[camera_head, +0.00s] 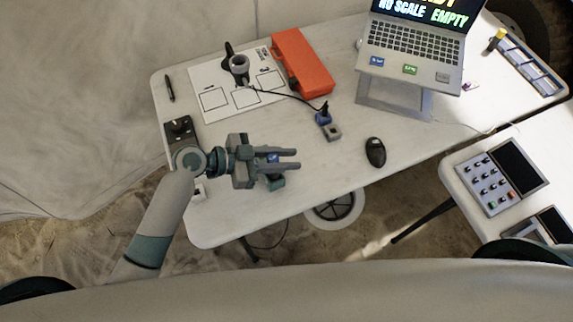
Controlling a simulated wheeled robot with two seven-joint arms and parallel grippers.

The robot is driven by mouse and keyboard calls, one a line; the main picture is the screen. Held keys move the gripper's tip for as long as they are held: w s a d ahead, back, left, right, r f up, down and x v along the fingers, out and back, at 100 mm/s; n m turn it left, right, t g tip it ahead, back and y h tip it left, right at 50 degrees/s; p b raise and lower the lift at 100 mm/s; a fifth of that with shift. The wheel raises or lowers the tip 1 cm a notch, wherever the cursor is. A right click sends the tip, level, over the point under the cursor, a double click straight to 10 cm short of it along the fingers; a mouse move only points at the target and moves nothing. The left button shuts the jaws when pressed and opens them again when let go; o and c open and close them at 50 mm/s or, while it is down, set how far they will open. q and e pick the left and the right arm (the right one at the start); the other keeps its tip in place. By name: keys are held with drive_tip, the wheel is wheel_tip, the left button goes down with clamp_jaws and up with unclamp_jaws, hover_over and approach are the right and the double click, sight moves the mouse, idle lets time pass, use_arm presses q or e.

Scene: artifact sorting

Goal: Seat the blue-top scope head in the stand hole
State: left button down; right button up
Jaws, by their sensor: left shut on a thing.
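My left gripper (292,159) reaches in from the left over the front of the white table, its fingers pointing right. It is shut on a small blue-topped thing (273,158), which looks like the scope head; the fingers hide most of it. A teal part shows just below the fingers, and I cannot tell what it belongs to. My right gripper is not in view.
A red-orange case (302,63) lies beside the white sheet (212,99). A blue plug-like piece with a grey block (327,125) and a dark cable sit mid-table. A black mouse (375,152) and a laptop (410,50) on a riser are to the right. A pen (169,88) lies at left.

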use_arm(q)
drive_tip(key=shift+f+b, duration=1.2)
drive_tip(key=shift+f, duration=0.85)
drive_tip(key=c, duration=1.5)
unclamp_jaws()
